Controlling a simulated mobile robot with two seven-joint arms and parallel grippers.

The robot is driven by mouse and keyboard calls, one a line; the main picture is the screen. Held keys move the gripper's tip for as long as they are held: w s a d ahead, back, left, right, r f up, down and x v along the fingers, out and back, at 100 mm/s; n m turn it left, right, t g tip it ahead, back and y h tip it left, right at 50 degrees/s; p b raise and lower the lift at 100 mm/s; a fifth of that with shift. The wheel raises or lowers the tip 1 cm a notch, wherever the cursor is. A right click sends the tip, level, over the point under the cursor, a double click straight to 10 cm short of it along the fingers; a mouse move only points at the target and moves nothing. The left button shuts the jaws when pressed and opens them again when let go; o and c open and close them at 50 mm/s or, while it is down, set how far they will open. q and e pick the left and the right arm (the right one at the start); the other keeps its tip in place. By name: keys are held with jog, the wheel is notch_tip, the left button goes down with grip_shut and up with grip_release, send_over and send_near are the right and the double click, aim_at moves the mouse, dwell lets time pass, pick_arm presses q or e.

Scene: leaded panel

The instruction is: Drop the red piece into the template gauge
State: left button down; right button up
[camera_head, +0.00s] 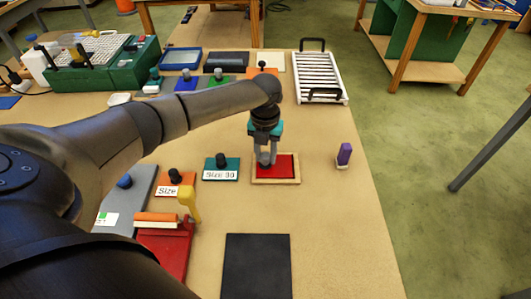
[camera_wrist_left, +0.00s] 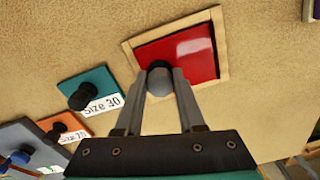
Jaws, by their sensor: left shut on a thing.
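The red piece (camera_head: 284,168) is a flat, shiny square that lies within the light wooden frame of the template gauge (camera_head: 276,182) on the table. In the left wrist view the red piece (camera_wrist_left: 192,52) shows inside the frame (camera_wrist_left: 222,40), with a wooden rim around it. I cannot tell whether it sits fully down. My left gripper (camera_head: 267,161) points down over the left part of the red piece. In the left wrist view its fingers (camera_wrist_left: 159,76) are shut on a grey round knob at the piece. The fingers hide part of the near edge. My right gripper is not in view.
A teal "Size 30" plate (camera_head: 221,174) with a black knob lies left of the gauge, and an orange plate (camera_head: 174,184) beyond it. A purple block (camera_head: 344,154) stands to the right. A black mat (camera_head: 256,268) lies in front. A white slatted rack (camera_head: 319,80) is behind.

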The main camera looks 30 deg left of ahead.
aim_at(266, 154)
pick_arm(q)
jog(key=shift+f, duration=0.3)
jog(key=shift+c, duration=2.2)
grip_release()
notch_tip(266, 154, up, 15)
jog(key=p, duration=0.1)
jog(key=shift+r, duration=0.2)
